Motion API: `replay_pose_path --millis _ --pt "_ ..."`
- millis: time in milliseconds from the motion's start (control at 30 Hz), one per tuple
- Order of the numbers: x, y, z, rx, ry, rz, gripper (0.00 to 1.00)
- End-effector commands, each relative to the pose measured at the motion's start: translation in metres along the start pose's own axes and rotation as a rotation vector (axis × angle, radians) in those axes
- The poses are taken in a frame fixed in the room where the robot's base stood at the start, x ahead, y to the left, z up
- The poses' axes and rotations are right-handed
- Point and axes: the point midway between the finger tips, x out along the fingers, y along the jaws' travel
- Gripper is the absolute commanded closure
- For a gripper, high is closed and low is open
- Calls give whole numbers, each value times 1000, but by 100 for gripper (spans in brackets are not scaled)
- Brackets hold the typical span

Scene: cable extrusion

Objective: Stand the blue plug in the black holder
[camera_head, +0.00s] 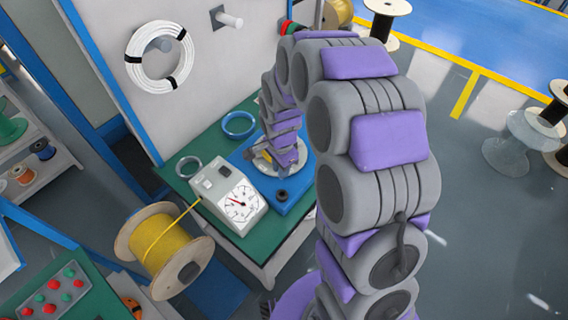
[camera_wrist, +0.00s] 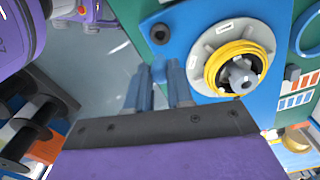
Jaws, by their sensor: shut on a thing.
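In the wrist view my gripper (camera_wrist: 160,78) is shut on a small blue plug (camera_wrist: 158,72), only partly visible between the two fingers. The black holder (camera_wrist: 160,33) is a dark round piece with a hole, on the corner of the blue board (camera_wrist: 182,42). It lies beyond the fingertips, and the plug appears apart from it. In the head view the holder (camera_head: 282,196) stands on the board's near corner, right of the gauge box. There my arm's end is over the board, and the plug is hidden or too small to make out.
A pale round disc with a yellow coil (camera_wrist: 238,45) is on the board, right of the fingers. The gauge box (camera_head: 235,200) stands close left of the holder. Blue cable rings (camera_head: 238,125) lie on the green bench. A yellow cable spool (camera_head: 165,250) stands at its left.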

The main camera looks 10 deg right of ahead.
Motion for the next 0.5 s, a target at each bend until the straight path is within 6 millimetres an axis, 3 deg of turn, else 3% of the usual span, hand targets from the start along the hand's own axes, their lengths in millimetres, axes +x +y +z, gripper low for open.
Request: replay_pose_path --millis 500 --pt "4 0 0 0 0 0 96"
